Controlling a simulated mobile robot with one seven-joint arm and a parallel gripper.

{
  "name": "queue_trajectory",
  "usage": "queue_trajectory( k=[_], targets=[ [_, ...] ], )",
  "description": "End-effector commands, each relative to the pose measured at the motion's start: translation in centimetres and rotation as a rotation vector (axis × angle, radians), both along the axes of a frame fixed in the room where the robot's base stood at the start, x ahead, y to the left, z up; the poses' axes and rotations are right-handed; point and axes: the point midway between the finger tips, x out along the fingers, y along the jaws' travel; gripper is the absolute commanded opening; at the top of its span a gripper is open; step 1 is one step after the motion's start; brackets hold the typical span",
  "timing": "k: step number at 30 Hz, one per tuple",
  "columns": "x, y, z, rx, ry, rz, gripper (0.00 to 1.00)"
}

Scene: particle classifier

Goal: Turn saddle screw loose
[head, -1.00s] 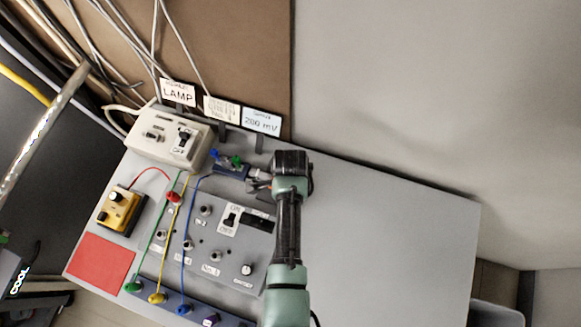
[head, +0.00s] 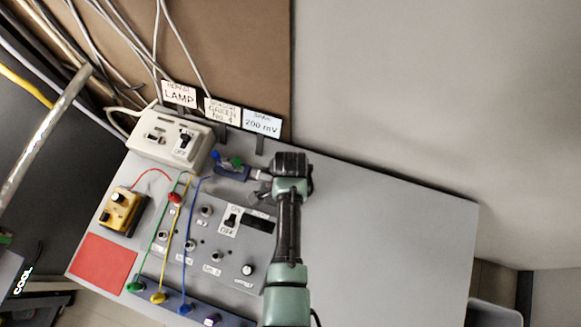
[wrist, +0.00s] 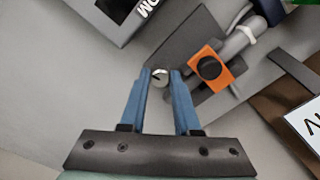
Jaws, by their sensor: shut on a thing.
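A small round silver screw head with a dark slot (wrist: 160,77) sits between the blue fingertips of my gripper (wrist: 161,81) in the wrist view. I take it for the saddle screw. My gripper is shut on it. Beside it, to the right, is an orange plate with a black knob (wrist: 210,67), apart from the fingers. In the head view my gripper (head: 262,176) reaches left to a small blue fitting with green and blue knobs (head: 231,169). The screw itself is hidden or too small there.
A cream lamp box (head: 170,142) with switches stands at the left, with label cards behind it. A grey control panel (head: 205,255), coloured cables, a yellow box (head: 122,212) and a red mat (head: 103,264) lie at left. The table's right side (head: 390,230) is clear.

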Motion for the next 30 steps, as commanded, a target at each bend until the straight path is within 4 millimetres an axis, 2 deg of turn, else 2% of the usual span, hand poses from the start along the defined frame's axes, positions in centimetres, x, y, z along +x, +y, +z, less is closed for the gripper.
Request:
queue_trajectory(
  k=[30],
  targets=[
    [-0.02,-0.02,0.07,0.001,0.000,0.966,0.00]
  ],
)
